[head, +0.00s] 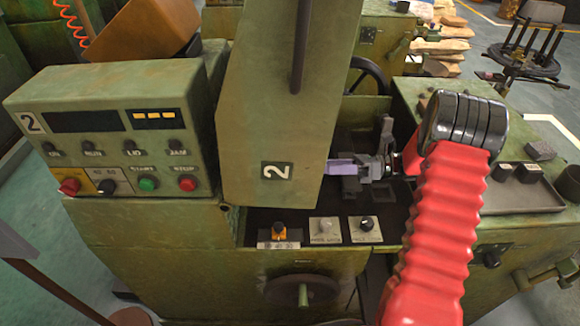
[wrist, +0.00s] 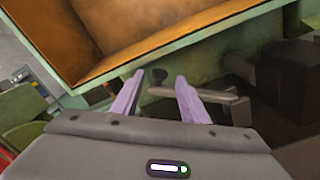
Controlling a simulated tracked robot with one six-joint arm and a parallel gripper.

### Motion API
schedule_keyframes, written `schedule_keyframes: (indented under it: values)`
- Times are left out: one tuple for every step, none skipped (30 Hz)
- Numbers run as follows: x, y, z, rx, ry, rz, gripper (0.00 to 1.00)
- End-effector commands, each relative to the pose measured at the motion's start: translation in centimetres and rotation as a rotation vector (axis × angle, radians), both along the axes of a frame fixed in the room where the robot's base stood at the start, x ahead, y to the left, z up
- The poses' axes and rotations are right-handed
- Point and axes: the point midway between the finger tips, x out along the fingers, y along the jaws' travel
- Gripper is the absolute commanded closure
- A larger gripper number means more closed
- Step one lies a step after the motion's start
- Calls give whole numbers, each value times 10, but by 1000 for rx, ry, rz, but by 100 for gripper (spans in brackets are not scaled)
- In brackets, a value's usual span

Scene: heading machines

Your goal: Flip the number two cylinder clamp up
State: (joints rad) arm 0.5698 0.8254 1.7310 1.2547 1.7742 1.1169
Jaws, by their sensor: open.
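The number two machine (head: 265,100) is the green one with a "2" plate on its tall column. My gripper (head: 340,167) reaches in from the right behind that column, which partly hides its purple fingers. In the wrist view my gripper (wrist: 159,77) is open, with its two purple fingers apart. A grey bar (wrist: 218,97), which looks like the cylinder clamp, runs behind the right finger. In the head view I cannot make the clamp out clearly.
The control panel (head: 110,135) with buttons stands at the left. An orange-brown bin (wrist: 190,30) with a green rim fills the top of the wrist view. Dark machine blocks (wrist: 285,70) stand at its right. A tray (head: 520,195) and levers lie right of my arm.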

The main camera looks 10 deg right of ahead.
Motion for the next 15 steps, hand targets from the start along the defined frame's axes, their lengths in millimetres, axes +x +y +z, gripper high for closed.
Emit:
schedule_keyframes:
  values:
    - [1,9,0,1,1,3,60]
    - [2,13,0,1,1,3,60]
    - [3,19,0,0,1,2,60]
    - [4,24,0,0,1,2,60]
    - [5,28,0,0,1,3,60]
    - [6,34,0,1,1,3,60]
    - [7,39,0,0,1,2,60]
    - [8,43,0,0,1,2,60]
    - [9,50,0,-1,0,3,60]
    - [10,54,0,-1,0,3,60]
    - [11,58,0,0,0,2,60]
    - [12,64,0,0,0,2,60]
    - [13,69,0,0,0,2,60]
    - [14,73,0,0,0,2,60]
    - [15,77,0,0,0,1,60]
